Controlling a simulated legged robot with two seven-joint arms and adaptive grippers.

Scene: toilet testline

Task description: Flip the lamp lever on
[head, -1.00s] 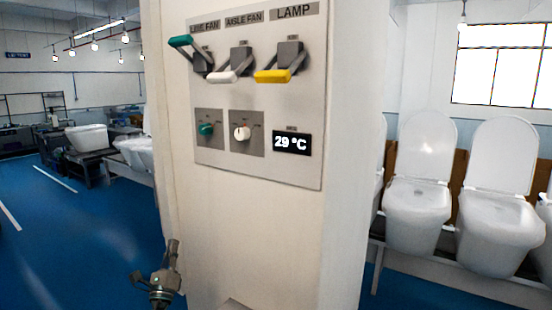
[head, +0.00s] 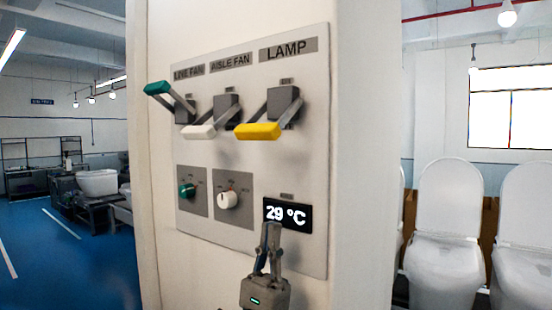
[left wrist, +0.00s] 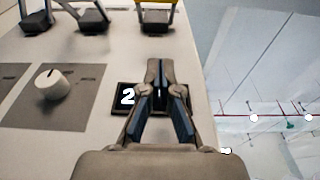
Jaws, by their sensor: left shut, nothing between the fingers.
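The lamp lever has a yellow handle (head: 258,131) on two grey arms from a dark box under the LAMP label (head: 289,49). Its handle hangs low, level with the white aisle fan lever (head: 199,131). The green line fan lever (head: 158,88) is tilted up. My left gripper (head: 270,228) is shut and empty, pointing up in front of the temperature display, below the lamp lever and apart from it. In the left wrist view the gripper (left wrist: 160,68) covers part of the display, and the yellow lever (left wrist: 156,3) is cut off at the top edge. My right gripper is not in view.
The levers are on a grey panel (head: 310,140) on a pale column (head: 360,180). A green knob (head: 187,190), a white knob (head: 228,200) and the display (head: 287,214) sit below them. White toilets (head: 445,220) stand behind at right. Blue floor is open at left.

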